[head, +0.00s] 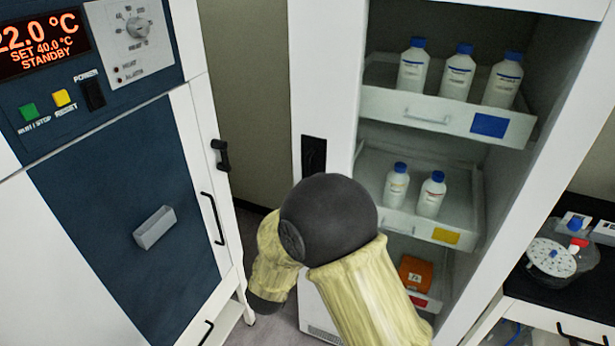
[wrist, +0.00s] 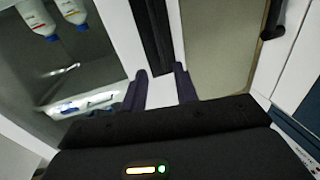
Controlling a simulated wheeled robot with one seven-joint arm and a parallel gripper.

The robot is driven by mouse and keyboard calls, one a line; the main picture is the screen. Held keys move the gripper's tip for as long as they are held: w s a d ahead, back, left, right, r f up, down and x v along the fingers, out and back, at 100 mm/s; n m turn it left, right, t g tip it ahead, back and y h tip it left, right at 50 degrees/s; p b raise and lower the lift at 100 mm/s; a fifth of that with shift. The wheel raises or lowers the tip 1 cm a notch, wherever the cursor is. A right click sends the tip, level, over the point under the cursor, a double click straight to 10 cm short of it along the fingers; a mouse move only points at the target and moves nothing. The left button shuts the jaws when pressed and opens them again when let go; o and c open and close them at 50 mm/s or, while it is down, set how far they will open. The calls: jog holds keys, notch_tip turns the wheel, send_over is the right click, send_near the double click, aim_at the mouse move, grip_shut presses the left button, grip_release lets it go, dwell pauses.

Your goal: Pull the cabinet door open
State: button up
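The tall white cabinet has a white front frame (head: 325,60) around a clear view of its shelves. I cannot tell whether glass fills it. A black upright handle (head: 314,155) sits on the frame's left side. In the head view my arm covers the lower frame and hides my gripper. In the wrist view my gripper (wrist: 161,78) is open, its two dark fingers apart with nothing between them. The white frame (wrist: 160,95) lies beyond the fingers, and the black handle strip (wrist: 150,35) shows just past the fingertips. I see no contact with it.
Inside the cabinet, drawers hold white bottles (head: 457,75) with blue caps and an orange box (head: 416,272). A black-topped bench (head: 540,300) is at right.

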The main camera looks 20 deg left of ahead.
jog(key=w+a+p, duration=0.1)
jog(key=w+p, duration=0.3)
jog(key=w, duration=1.1)
jog(key=shift+w+a, duration=0.2)
jog(key=shift+a, duration=0.2)
jog(key=shift+s, duration=0.1)
grip_shut()
